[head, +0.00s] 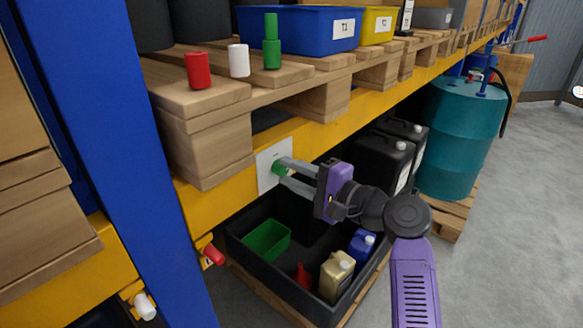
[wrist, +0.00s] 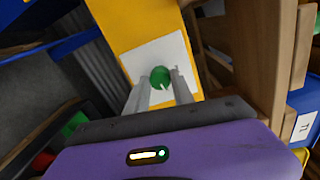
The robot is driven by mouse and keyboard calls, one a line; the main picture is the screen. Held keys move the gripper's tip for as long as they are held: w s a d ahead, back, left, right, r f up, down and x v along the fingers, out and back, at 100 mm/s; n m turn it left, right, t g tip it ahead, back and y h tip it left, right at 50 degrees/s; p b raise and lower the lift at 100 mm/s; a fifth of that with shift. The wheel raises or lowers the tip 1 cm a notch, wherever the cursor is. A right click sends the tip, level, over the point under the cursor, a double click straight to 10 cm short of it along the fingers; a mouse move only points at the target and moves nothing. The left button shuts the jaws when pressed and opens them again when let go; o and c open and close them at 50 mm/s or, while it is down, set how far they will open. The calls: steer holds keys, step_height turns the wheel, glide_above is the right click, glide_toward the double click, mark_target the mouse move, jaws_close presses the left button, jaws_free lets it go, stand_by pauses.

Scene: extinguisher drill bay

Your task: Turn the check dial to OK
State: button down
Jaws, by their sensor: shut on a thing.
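The check dial (head: 279,168) is a green knob on a white plate (head: 265,178) fixed to the yellow beam. In the wrist view the green dial (wrist: 160,77) sits between my two grey fingers, with the white plate (wrist: 172,52) behind it. My gripper (head: 284,174) is shut on the dial, reaching in from the right. A pale pointer mark shows on the dial's lower edge in the wrist view. The markings on the plate are too small to read, so I cannot tell which setting the dial has.
A black crate (head: 240,254) below my gripper holds a green bin (head: 267,240) and several containers. Red (head: 199,70), white (head: 239,60) and green (head: 271,45) cylinders stand on the pallet above. A blue post (head: 120,150) rises at left. A teal drum (head: 458,135) stands at right; grey floor there is clear.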

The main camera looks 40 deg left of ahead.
steer(key=shift+w+d+f+m, duration=0.1)
steer(key=shift+m, duration=0.2)
stand_by(0.4)
steer(key=c, duration=1.1)
jaws_free()
steer(key=d, duration=0.2)
steer(key=d+b, duration=0.1)
steer(key=d, duration=0.2)
steer(key=d+b, duration=0.1)
steer(key=d, duration=0.1)
steer(key=shift+s+d+r, duration=0.2)
steer(key=shift+s+d, duration=0.1)
steer(key=shift+d, duration=0.05)
